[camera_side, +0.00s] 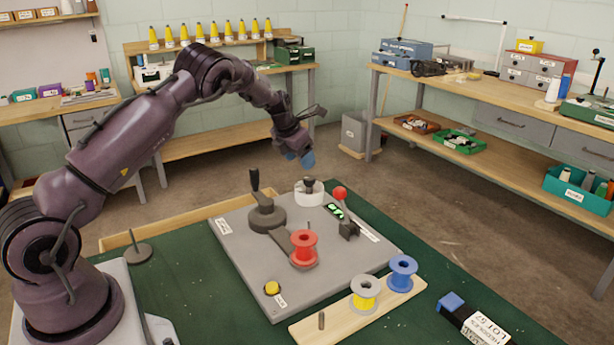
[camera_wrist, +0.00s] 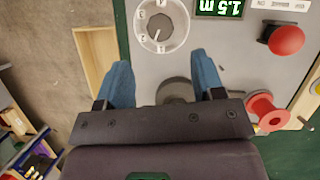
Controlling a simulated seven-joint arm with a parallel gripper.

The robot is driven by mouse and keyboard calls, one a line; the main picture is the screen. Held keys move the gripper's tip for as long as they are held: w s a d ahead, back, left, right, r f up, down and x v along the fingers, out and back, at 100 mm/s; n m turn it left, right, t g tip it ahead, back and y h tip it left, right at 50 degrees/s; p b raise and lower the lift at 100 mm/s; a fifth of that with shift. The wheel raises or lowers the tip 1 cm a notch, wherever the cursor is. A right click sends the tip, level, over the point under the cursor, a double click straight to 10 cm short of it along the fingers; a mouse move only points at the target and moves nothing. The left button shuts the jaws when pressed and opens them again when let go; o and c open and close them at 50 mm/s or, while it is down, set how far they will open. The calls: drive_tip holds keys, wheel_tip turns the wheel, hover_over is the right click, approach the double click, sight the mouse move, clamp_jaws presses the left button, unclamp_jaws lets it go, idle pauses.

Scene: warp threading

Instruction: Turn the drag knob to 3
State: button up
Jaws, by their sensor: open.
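The drag knob (camera_side: 309,186) is a black knob on a round white dial at the far edge of the grey panel (camera_side: 240,250). In the wrist view the knob (camera_wrist: 159,27) sits at the dial's centre, with digits around the rim; a thin mark seems to point toward the lower-left digits, but the exact setting is too small to tell. My gripper (camera_side: 300,158) has blue fingertips and hangs above the panel's far edge, just above and left of the knob. In the wrist view my gripper (camera_wrist: 162,78) is open and empty, its fingers apart and below the dial.
Yellow (camera_side: 365,293) and blue (camera_side: 402,273) spools stand on a wooden strip.

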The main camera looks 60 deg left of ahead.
sight(308, 178)
drive_tip(key=x, duration=0.7)
drive_tip(key=c, duration=0.9)
